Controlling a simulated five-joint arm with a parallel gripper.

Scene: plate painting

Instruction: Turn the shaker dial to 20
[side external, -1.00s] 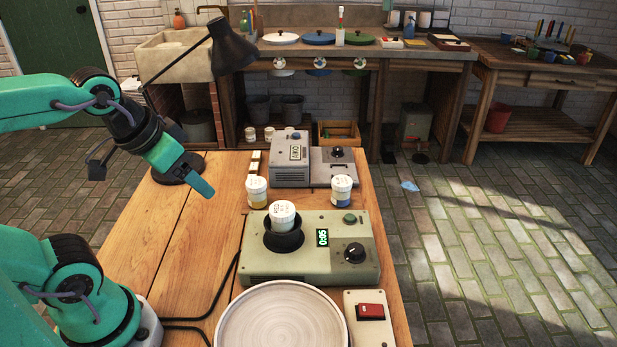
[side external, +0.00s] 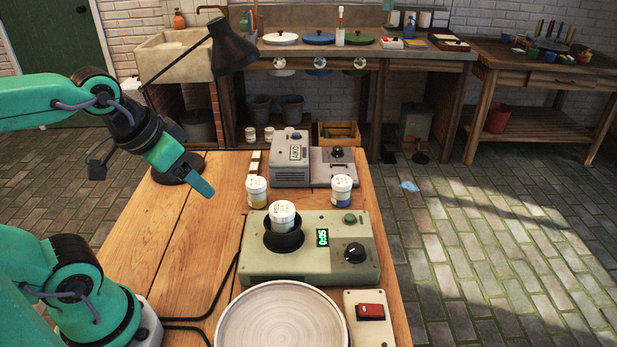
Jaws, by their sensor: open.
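The shaker (side external: 310,267) is a pale green box on the wooden table. Its black dial (side external: 355,253) sits at the right of its top, with a white pointer mark too small to read exactly. Its green display (side external: 322,238) appears to read 0:05. A white-lidded jar (side external: 283,215) stands in the shaker's black cup (side external: 284,240). A round green button (side external: 350,218) is at the shaker's back right. My gripper (side external: 203,188) is open and empty above the table, to the left of the shaker and well apart from the dial.
Jars with yellow (side external: 257,192) and blue (side external: 341,190) bands stand behind the shaker. A grey machine (side external: 306,165) with a dial is farther back. A round plate wheel (side external: 281,318) and red switch (side external: 370,311) are in front. A black lamp (side external: 230,48) stands back left. The left tabletop is clear.

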